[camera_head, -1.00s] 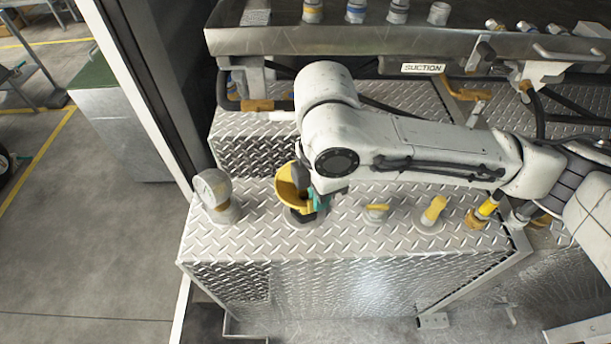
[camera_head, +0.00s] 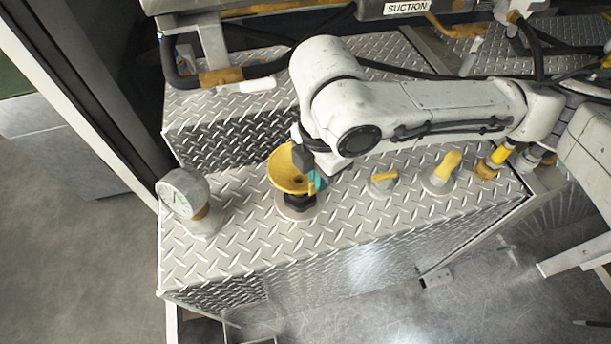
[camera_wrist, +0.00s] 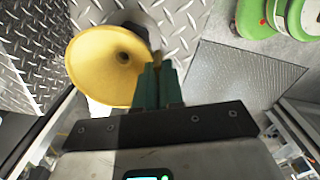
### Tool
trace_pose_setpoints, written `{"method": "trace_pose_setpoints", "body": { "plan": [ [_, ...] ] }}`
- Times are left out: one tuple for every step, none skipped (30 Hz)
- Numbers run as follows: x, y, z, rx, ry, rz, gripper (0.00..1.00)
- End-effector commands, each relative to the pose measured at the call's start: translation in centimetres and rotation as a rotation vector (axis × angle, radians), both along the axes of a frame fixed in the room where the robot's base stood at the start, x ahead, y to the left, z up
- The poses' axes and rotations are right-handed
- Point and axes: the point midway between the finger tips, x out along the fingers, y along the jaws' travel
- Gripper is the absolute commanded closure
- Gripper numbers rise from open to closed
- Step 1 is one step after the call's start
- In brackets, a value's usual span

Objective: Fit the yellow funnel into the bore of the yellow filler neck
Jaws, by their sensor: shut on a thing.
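The yellow funnel (camera_head: 288,172) is mouth up in the head view, directly over a black filler neck (camera_head: 297,201) on the tread-plate box. No yellow shows clearly on this neck. The funnel's spout is hidden, so I cannot tell whether it is inside the bore. My gripper (camera_head: 317,181) is at the funnel's right side, its green fingers shut on the edge of the funnel. In the wrist view the funnel (camera_wrist: 98,66) lies left of my gripper (camera_wrist: 158,66), its inner hole visible, with a dark part of the neck behind its rim.
A round gauge (camera_head: 184,195) stands left of the neck. Two yellow-topped fittings, one low (camera_head: 382,181) and one taller (camera_head: 443,172), stand to the right. A hose and pipe (camera_head: 225,78) run behind. Green reels (camera_wrist: 275,17) show in the wrist view.

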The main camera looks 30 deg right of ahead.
Motion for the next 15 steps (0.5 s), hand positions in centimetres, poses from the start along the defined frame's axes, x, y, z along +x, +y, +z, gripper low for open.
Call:
{"method": "trace_pose_setpoints", "body": {
  "plan": [
    [-0.16, -0.16, -0.28, 0.000, -0.001, 0.000, 1.00],
    [-0.21, -0.20, -0.27, 0.000, -0.001, 0.000, 1.00],
    [-0.23, -0.22, -0.23, 0.000, -0.001, 0.000, 1.00],
    [-0.23, -0.21, -0.19, 0.000, -0.001, 0.000, 1.00],
    [-0.23, -0.20, -0.16, 0.000, 0.000, 0.000, 1.00],
    [-0.23, -0.19, -0.15, 0.000, 0.000, 0.000, 1.00],
    [-0.22, -0.19, -0.15, 0.000, 0.000, 0.000, 1.00],
    [-0.22, -0.19, -0.14, 0.000, 0.000, 0.000, 1.00],
    [-0.21, -0.18, -0.15, 0.000, 0.000, 0.000, 1.00],
    [-0.21, -0.18, -0.20, 0.000, 0.000, 0.000, 1.00],
    [-0.21, -0.17, -0.29, 0.000, 0.000, 0.000, 1.00],
    [-0.21, -0.17, -0.44, 0.000, 0.000, 0.000, 1.00],
    [-0.22, -0.16, -0.54, 0.001, 0.000, 0.000, 1.00],
    [-0.22, -0.16, -0.63, 0.001, 0.000, 0.000, 1.00],
    [-0.22, -0.16, -0.74, 0.001, 0.000, 0.000, 1.00]
  ]
}}
